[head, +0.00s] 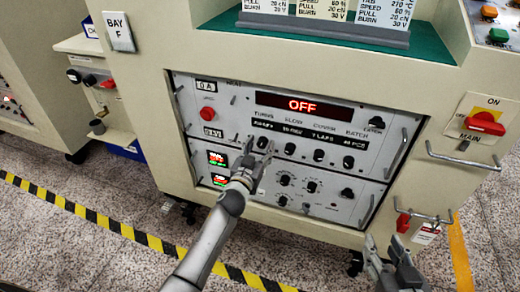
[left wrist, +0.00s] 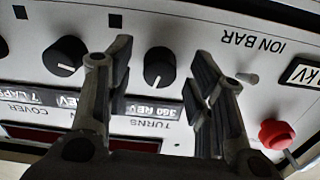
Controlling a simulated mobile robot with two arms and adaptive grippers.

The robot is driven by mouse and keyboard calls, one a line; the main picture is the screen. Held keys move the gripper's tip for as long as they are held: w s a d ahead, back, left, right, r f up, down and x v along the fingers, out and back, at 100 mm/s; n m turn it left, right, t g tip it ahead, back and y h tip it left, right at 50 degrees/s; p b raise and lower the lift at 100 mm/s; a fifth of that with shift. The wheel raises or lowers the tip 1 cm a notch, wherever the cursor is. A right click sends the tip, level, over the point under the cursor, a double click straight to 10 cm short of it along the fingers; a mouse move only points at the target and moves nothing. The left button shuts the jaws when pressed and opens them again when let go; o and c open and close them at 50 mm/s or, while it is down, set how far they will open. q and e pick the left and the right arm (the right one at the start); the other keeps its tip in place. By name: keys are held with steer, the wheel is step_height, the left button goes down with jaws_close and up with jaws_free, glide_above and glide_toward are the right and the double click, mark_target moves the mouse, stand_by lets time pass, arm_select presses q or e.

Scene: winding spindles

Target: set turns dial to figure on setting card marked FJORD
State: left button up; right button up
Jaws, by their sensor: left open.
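The turns dial is a black knob with a white mark, under the TURNS label on the white panel (head: 330,106). In the left wrist view, which is upside down, the turns dial (left wrist: 158,68) lies between my left fingers, with gaps on both sides. Its window (left wrist: 150,108) seems to read 360 REV, partly hidden by a finger. My left gripper (head: 257,153) is open at the dial. Setting cards (head: 322,9) stand on a ledge at the top. Their headings are cut off, so I cannot tell which is FJORD. My right gripper (head: 388,246) is open and empty at lower right.
The slow dial (head: 290,149), cover dial (head: 318,155) and batch dial (head: 348,161) sit in a row to the right. A red button (head: 208,113) is at upper left. The display (head: 302,104) reads OFF. A metal handle (head: 397,150) and red main switch (head: 485,123) are further right.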

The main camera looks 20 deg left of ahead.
arm_select(q)
steer(key=shift+w, duration=0.25)
arm_select(e)
steer(key=shift+w+r, duration=0.15)
steer(key=shift+r, duration=0.15)
arm_select(q)
steer(key=shift+c, duration=0.3)
steer(key=c, duration=1)
